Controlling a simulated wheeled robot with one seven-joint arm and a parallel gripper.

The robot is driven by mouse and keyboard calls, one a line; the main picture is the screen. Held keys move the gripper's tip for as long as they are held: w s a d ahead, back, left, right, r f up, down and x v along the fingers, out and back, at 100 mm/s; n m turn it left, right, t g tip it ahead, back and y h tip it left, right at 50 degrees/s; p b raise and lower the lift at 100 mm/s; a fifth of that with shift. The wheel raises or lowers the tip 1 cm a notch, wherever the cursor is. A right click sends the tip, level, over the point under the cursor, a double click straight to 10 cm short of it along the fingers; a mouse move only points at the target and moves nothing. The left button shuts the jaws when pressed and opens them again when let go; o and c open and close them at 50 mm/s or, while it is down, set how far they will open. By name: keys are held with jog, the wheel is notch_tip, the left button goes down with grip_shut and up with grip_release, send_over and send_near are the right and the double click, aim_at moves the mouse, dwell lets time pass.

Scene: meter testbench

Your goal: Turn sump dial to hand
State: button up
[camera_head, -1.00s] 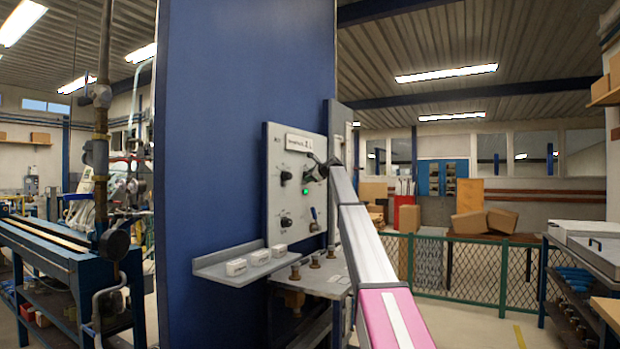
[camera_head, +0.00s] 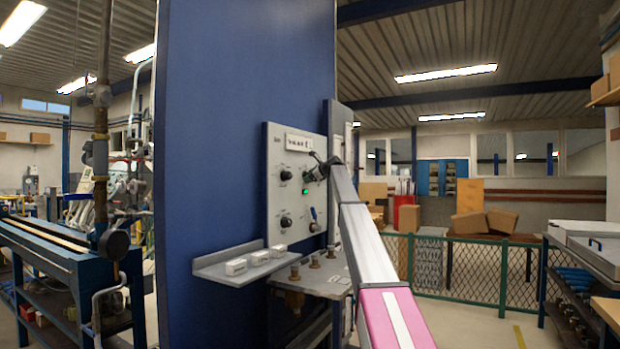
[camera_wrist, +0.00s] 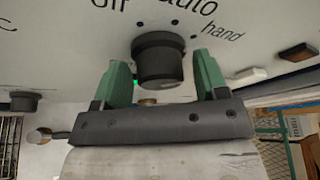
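A round black dial (camera_wrist: 158,60) sits on the white panel (camera_head: 297,200), with the printed words "auto" and "hand" above and to its right in the wrist view. A partly cut-off word, apparently "off", is at its upper left. My gripper (camera_wrist: 163,72) is open, one green finger on each side of this dial. A small gap shows on the right; contact on the left cannot be told. The dial's pointer and name are not visible. In the head view, my gripper (camera_head: 318,170) is at the panel's upper right and hides what is behind it.
Other black knobs show on the panel, one at upper left (camera_head: 286,175) and one lower (camera_head: 286,222). A green light (camera_head: 305,191) glows close to my gripper. A shelf (camera_head: 225,262) with small white blocks juts out below. A green fence (camera_head: 470,270) stands to the right.

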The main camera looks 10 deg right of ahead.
dwell(0.3)
jog(key=v, duration=1)
jog(key=shift+s+d+r, duration=0.2)
jog(key=shift+s+d, duration=0.05)
